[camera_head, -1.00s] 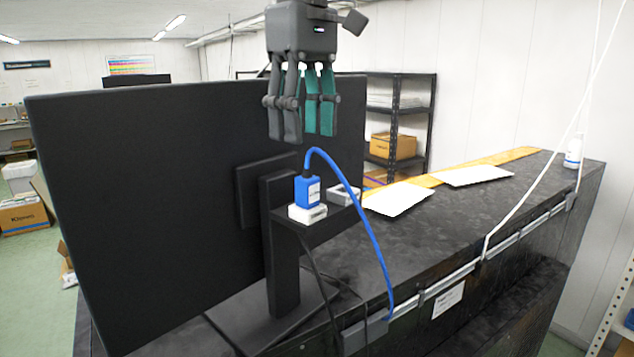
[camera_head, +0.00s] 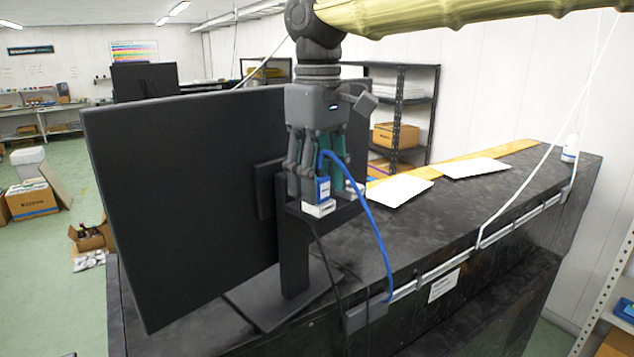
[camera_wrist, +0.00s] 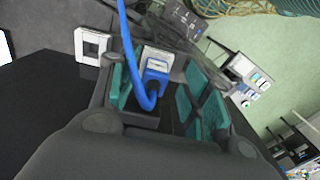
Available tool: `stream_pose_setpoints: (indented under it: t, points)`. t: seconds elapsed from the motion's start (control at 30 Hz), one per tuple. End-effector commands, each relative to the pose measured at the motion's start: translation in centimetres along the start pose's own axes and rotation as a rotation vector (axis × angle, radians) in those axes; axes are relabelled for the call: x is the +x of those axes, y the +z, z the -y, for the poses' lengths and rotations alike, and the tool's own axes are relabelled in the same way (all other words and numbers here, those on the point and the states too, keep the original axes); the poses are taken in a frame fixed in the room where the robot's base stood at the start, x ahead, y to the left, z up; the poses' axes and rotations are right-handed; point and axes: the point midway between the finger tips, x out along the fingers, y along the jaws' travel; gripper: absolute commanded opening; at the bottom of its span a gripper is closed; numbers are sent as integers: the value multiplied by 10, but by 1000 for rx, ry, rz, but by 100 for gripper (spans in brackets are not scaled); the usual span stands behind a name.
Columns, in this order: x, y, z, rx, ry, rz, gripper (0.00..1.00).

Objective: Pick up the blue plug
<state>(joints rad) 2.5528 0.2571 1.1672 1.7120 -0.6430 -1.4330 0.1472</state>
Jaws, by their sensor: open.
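The blue plug (camera_head: 322,189) with its blue cable stands upright in a white socket block (camera_head: 319,208) on a small dark shelf behind the monitor. My gripper (camera_head: 318,190) points down with its fingers lowered around the plug's level. In the wrist view the blue plug (camera_wrist: 155,76) lies between the teal-padded fingers of my gripper (camera_wrist: 168,100). The fingers are open, with gaps beside the plug. The blue cable passes up over the near part of the wrist view. In the head view the cable and fingers partly overlap, so contact is hard to judge.
The large black monitor (camera_head: 190,190) stands close on the left of my gripper. A second white frame-like block (camera_wrist: 92,46) is beside the plug. White sheets (camera_head: 400,192) lie on the dark bench top (camera_head: 440,215). A white cord (camera_head: 540,150) hangs at the right.

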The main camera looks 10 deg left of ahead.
Motion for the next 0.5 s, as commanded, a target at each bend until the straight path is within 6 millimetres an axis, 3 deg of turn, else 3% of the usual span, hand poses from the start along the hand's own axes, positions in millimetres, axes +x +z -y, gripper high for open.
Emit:
stream_pose_setpoints:
  t: [0.17,0.4,0.5]
  points:
    - [1,0,0,0,0,0,48]
    - [1,0,0,1,0,1,6]
    - [1,0,0,0,0,1,4]
